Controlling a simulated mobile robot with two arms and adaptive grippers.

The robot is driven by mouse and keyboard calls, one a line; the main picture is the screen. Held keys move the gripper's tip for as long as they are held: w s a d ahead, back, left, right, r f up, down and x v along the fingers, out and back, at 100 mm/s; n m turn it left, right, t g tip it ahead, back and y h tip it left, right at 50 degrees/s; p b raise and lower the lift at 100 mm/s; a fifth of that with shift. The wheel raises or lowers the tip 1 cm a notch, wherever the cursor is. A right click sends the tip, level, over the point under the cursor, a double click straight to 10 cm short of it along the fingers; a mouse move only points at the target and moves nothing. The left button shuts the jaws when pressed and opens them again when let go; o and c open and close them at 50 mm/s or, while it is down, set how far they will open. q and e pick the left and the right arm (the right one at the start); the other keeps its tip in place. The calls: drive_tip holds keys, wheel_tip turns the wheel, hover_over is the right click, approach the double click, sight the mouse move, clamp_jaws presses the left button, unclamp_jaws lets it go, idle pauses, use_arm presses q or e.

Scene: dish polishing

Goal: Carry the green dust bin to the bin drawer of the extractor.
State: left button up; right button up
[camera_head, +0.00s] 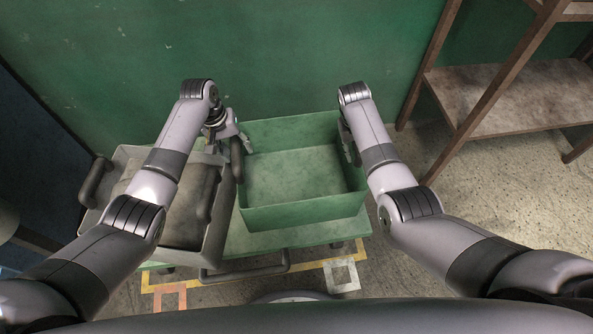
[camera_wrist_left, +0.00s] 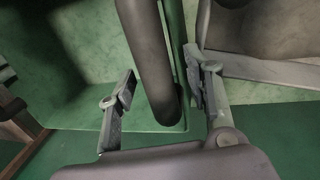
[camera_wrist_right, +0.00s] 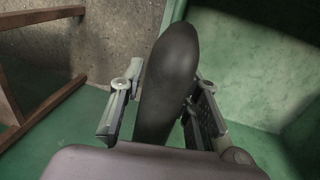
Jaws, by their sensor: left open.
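The green dust bin (camera_head: 305,218) stands upright on a green platform and looks empty in the head view. It has dark rounded handles on its left and right sides. My left gripper (camera_head: 228,138) is open at the left handle (camera_head: 237,160). In the left wrist view its fingers (camera_wrist_left: 160,88) stand on either side of that handle (camera_wrist_left: 152,60), with a gap visible. My right gripper (camera_wrist_right: 162,105) has its fingers on either side of the right handle (camera_wrist_right: 168,75). I cannot tell whether they press on it. The extractor's bin drawer is not identifiable.
A grey bin (camera_head: 216,236) with dark contents stands close to the left of the green bin. The green platform (camera_head: 300,236) has a handle bar at the front. A green wall (camera_head: 290,50) rises behind. A brown shelf (camera_head: 510,97) stands at right, with bare floor (camera_head: 480,180) before it.

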use_arm(q)
drive_tip(key=shift+c, duration=0.2)
use_arm(e)
drive_tip(key=shift+c, duration=0.2)
use_arm(q)
drive_tip(key=c, duration=0.7)
use_arm(e)
clamp_jaws()
use_arm(q)
clamp_jaws()
drive_tip(key=shift+w+r, duration=0.1)
drive_tip(key=shift+r, duration=0.15)
use_arm(e)
drive_tip(key=shift+w+r, duration=0.1)
drive_tip(key=shift+r, duration=0.1)
